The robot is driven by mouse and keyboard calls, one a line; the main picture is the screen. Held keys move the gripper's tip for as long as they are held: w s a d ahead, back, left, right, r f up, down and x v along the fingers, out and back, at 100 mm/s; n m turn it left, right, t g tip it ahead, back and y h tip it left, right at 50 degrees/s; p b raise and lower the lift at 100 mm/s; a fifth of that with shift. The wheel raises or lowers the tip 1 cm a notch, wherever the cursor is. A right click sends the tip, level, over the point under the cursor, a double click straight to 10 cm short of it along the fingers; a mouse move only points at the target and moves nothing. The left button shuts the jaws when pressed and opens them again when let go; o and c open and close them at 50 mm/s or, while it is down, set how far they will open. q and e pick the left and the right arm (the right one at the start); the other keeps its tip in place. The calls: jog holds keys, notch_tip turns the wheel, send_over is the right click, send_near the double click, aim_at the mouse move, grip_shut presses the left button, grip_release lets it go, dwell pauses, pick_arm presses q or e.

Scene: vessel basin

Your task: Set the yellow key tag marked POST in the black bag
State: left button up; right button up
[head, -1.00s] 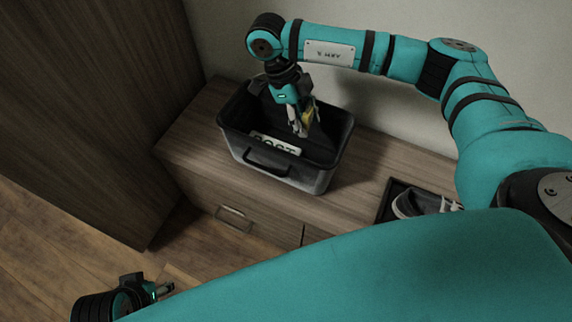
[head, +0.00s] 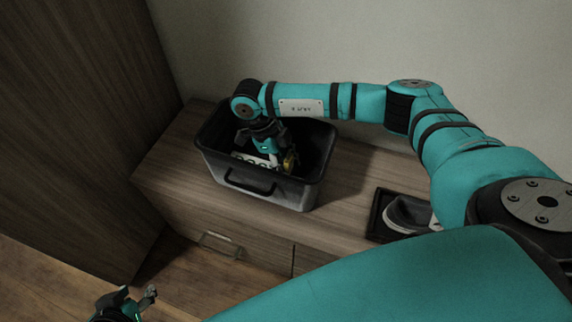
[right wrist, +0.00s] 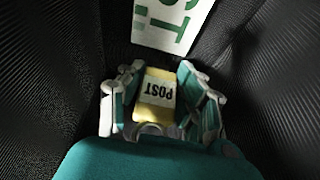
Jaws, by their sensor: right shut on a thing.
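The black bag (head: 222,171) is an open-topped, box-like container with a front handle, standing on the wooden cabinet. My right gripper (head: 285,163) is down inside the bag. It is shut on the yellow key tag (right wrist: 160,88), whose label reads POST, upside down in the right wrist view. The tag's yellow edge also shows in the head view (head: 291,160), partly hidden by the fingers. Whether the tag touches the bag's floor I cannot tell. My left gripper (head: 137,298) is low at the bottom left, open and empty, away from the bag.
A white card with green letters (right wrist: 172,22) lies in the bag just beyond the tag. A black tray (head: 377,229) with shoes stands on the cabinet top (head: 345,205) to the right. A tall wooden cupboard (head: 75,130) rises at the left, with a wall behind.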

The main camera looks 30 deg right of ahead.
pick_arm(q)
jog(key=shift+w+d+r, duration=0.1)
jog(key=shift+w+r, duration=0.05)
jog(key=shift+w, duration=0.15)
pick_arm(e)
jog(key=shift+f, duration=0.1)
jog(key=o, duration=1.1)
pick_arm(q)
jog(key=shift+w, duration=0.1)
pick_arm(e)
jog(key=shift+o, duration=0.2)
pick_arm(q)
jog(key=shift+r, duration=0.1)
jog(key=s+a+f+g+p, duration=0.1)
jog(key=s+a+g+p, duration=0.1)
jog(key=s, duration=0.4)
jog(key=shift+s+g+y, duration=0.25)
jog(key=shift+g+y, duration=0.15)
jog(key=shift+g, duration=0.2)
pick_arm(e)
jog(key=v, duration=1.2)
